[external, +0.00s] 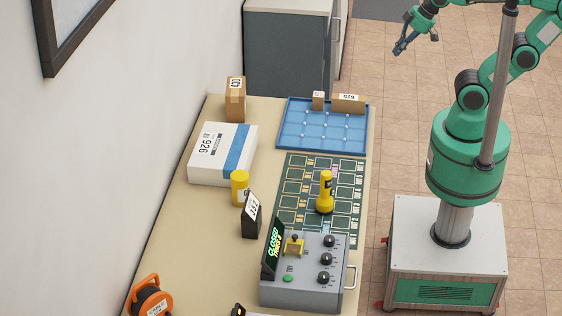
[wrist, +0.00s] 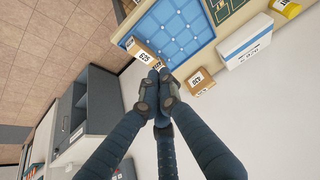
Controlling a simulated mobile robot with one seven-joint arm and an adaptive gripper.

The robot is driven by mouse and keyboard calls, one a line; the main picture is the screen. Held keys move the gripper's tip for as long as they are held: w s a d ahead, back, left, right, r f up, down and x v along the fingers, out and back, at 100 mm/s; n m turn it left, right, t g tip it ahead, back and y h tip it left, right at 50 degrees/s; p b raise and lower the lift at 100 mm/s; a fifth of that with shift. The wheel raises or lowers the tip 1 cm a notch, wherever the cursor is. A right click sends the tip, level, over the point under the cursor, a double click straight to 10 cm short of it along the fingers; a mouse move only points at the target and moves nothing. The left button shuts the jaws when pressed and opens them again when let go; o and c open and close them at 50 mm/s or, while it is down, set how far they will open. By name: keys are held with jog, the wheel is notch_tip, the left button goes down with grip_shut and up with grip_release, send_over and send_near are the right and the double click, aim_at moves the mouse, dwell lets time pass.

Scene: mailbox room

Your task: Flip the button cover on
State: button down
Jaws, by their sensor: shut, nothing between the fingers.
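A grey control box (external: 305,272) stands at the near end of the table. A small yellow piece, which looks like the button cover (external: 294,246), sits on its top, left of several black knobs (external: 325,259); whether it is raised or lowered is too small to tell. A green button (external: 288,278) is on the same face. My gripper (external: 400,47) hangs at the top of the external view, far from the box, beyond the table's right edge. In the wrist view my gripper (wrist: 157,80) has its dark fingers together and holds nothing. The control box is outside the wrist view.
A blue tray (external: 325,145) holds small cartons at the table's far end. A white box (external: 222,160), yellow canister (external: 240,186), yellow-black stamp-like object (external: 325,190) and dark sign (external: 250,215) stand between. An orange reel (external: 148,297) lies near. The tiled floor is clear.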

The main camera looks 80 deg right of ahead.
jog(key=w+a+r+n+p, duration=0.2)
jog(key=w+a+r+p, duration=0.2)
jog(key=w+a+r, duration=0.4)
jog(key=w+a+r+n+g+y+p, duration=0.15)
jog(key=w+a+p, duration=0.35)
jog(key=w+a, duration=0.65)
jog(key=w+a+r+n+y+p, duration=0.1)
jog(key=w+a+r+n+p, duration=0.3)
jog(key=w+a, duration=0.8)
jog(key=w+a+f+n+p, duration=0.1)
jog(key=a+f+p, duration=0.15)
jog(key=a, duration=0.55)
jog(key=w+a+f+g+p, duration=0.1)
jog(key=w+a+f+p, duration=0.15)
jog(key=a, duration=0.55)
jog(key=a+f+n+p, duration=0.1)
jog(key=a+f+p, duration=0.15)
jog(key=a, duration=0.65)
jog(key=s+a+f+n+p, duration=0.1)
jog(key=s+a+f+p, duration=0.1)
jog(key=a+f, duration=0.5)
jog(key=s+a+f+n+g+y+p, duration=0.1)
jog(key=a+f, duration=0.7)
jog(key=a, duration=0.8)
jog(key=s+n+p, duration=0.1)
jog(key=s+p, duration=0.1)
jog(key=s, duration=0.1)
jog(key=shift+s, duration=0.4)
